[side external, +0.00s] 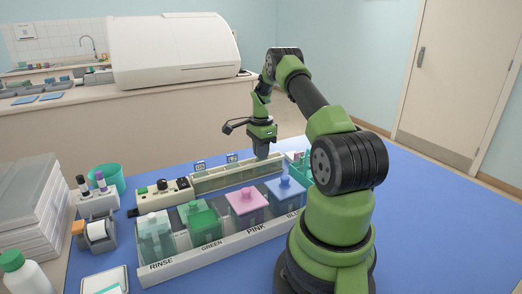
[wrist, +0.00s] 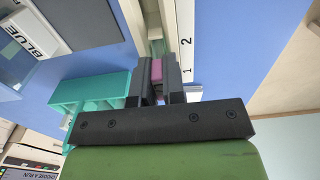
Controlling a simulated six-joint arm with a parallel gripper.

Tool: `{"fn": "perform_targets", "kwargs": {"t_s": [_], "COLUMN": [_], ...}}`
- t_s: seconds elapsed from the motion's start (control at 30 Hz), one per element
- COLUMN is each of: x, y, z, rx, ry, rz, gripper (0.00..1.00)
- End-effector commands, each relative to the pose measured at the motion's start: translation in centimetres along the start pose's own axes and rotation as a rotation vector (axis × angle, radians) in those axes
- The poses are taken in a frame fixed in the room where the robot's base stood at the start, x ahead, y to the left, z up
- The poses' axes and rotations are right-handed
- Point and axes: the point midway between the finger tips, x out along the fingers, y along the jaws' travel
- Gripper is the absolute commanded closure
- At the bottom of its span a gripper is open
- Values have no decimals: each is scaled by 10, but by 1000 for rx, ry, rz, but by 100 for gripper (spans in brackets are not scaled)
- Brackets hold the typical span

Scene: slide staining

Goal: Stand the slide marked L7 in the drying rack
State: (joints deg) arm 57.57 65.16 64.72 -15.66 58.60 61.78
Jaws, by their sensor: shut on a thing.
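My gripper (side external: 262,152) points down over the right end of a long cream trough (side external: 215,180). In the wrist view its fingers (wrist: 156,80) are closed on a thin piece with a pink-purple end, seemingly a slide (wrist: 156,70). No mark on it can be read, and most of it is hidden between the fingers. A teal rack-like holder (wrist: 88,95) stands just left of the fingers in the wrist view. It also shows, partly behind my arm, in the side view (side external: 303,166). I cannot tell for sure which holder is the drying rack.
A tray of lidded jars, labelled RINSE, GREEN, PINK and BLUE (side external: 248,203), stands in front of the trough. Two small signs (side external: 200,166) stand at its back. A tape dispenser (side external: 97,234), teal cup (side external: 106,178) and white boxes (side external: 30,205) are on the left.

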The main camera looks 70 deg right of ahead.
Motion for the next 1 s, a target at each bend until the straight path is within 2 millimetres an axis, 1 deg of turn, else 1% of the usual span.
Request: {"fn": "perform_targets", "kwargs": {"t_s": [0.07,0.1,0.17,0.2,0.47,0.57,0.67,0.9,1.0], "x": [1,1,1,1,0,-5,-20,-68,-84], "y": [0,0,0,0,0,0,-1,-1,-1], "z": [0,0,0,0,0,0,0,0,0], "rx": [0,0,0,0,0,0,-1,0,0], "ry": [0,0,0,0,0,1,2,1,1], "rz": [0,-1,-1,-1,0,-2,-5,-6,-5], "gripper": [100,83,69,60,60,60,60,60,60]}}
